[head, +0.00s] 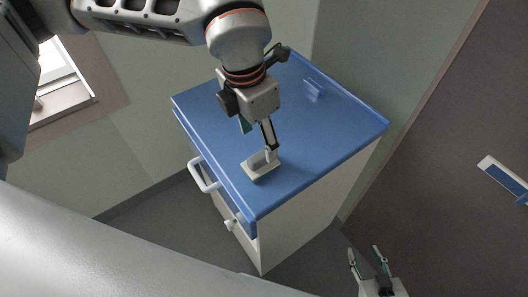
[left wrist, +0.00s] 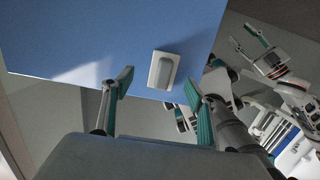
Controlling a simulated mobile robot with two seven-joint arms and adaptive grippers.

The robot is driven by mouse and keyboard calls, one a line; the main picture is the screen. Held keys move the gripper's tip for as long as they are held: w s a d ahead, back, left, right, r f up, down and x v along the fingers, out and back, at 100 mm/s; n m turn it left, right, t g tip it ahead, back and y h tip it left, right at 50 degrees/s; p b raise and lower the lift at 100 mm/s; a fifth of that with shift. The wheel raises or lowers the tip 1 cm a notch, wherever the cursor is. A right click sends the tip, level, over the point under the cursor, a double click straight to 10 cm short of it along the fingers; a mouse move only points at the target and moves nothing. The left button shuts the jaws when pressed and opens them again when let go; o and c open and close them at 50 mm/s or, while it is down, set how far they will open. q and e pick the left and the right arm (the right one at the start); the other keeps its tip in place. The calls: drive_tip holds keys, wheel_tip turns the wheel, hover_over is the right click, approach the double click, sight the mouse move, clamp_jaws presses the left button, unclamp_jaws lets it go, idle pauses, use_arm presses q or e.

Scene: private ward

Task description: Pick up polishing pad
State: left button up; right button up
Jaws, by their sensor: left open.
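The polishing pad (head: 259,169), a small pale block with a raised grey grip, lies on the blue top (head: 325,130) of a white cabinet, near its front edge. It also shows in the left wrist view (left wrist: 153,72), beyond the fingertips and roughly between them. My left gripper (head: 257,136) is open above the cabinet top, with one fingertip appearing close to the pad in the head view. Whether it touches cannot be told. Both fingers show spread and empty in the left wrist view (left wrist: 158,86). My right gripper (head: 364,257) is open and empty, low at the right, away from the cabinet.
A small blue piece (head: 313,90) is on the cabinet top towards the back. A white handle (head: 203,176) sticks out from the cabinet front. Walls stand close behind the cabinet. The top around the pad is clear.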

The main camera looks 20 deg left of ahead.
sight(260, 156)
use_arm(q)
drive_tip(key=shift+s+d+f, duration=0.1)
drive_tip(key=shift+s+f, duration=0.2)
drive_tip(key=shift+f, duration=0.8)
drive_tip(key=f, duration=0.4)
drive_tip(key=shift+d+f+p, duration=0.1)
drive_tip(key=shift+d+p, duration=0.15)
drive_tip(key=shift+p, duration=0.05)
drive_tip(key=shift+f, duration=0.25)
drive_tip(key=c, duration=1.2)
use_arm(e)
drive_tip(key=shift+s+r, duration=0.2)
drive_tip(key=shift+s, duration=0.1)
